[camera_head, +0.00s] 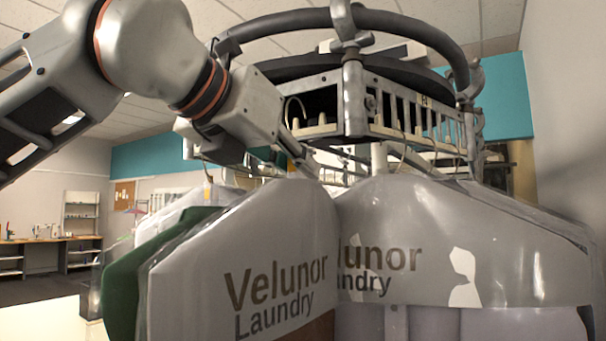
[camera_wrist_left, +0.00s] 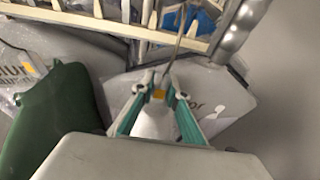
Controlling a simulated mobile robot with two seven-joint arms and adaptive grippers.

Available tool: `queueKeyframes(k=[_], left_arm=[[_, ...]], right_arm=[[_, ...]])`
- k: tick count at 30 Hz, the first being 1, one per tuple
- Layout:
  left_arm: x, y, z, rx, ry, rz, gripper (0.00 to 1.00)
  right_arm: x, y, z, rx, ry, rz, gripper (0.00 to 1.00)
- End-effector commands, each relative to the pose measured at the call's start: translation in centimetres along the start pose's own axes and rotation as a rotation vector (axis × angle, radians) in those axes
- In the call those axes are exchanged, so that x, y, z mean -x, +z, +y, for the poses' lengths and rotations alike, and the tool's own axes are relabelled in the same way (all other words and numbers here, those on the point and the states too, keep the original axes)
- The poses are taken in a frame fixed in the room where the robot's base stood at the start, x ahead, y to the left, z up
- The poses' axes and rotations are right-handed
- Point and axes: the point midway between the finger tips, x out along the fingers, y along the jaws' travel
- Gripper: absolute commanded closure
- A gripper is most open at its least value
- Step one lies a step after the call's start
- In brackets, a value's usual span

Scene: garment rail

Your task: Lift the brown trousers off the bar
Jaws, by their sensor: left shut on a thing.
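The brown trousers (camera_head: 318,328) show only as a strip of brown cloth below a grey "Velunor Laundry" cover (camera_head: 240,250); the rest is hidden. My left gripper (camera_head: 303,158) reaches over the top of this cover, below the slotted metal rail (camera_head: 430,125). In the left wrist view its teal-padded fingers (camera_wrist_left: 160,88) are shut around the hanger neck, beside an orange tag (camera_wrist_left: 158,94). A thin wire hook (camera_wrist_left: 182,35) runs up from there towards the rail. Whether the hook still bears on the bar cannot be told. My right gripper is not in view.
A second grey cover (camera_head: 440,230) hangs close on the right, over pale cloth. A green garment (camera_head: 122,285) hangs on the left. A black ring (camera_head: 400,20) arches above the rail. A plain wall (camera_head: 565,110) stands at the right, with workbenches (camera_head: 50,240) far left.

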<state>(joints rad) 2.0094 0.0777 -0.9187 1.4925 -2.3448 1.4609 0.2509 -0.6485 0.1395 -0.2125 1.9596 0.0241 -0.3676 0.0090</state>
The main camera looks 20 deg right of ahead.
Motion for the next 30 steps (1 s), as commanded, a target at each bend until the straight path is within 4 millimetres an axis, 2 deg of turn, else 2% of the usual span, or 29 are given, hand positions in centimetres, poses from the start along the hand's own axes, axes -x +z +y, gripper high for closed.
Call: queueKeyframes(k=[18, 30], left_arm=[[3.0, -0.8, 0.1, -0.001, 0.001, -0.005, 1.0], [3.4, -0.8, 0.0, -0.001, 0.0, -0.005, 1.0]], right_arm=[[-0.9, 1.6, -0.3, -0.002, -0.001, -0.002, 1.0], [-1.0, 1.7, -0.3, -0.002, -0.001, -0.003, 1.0]])
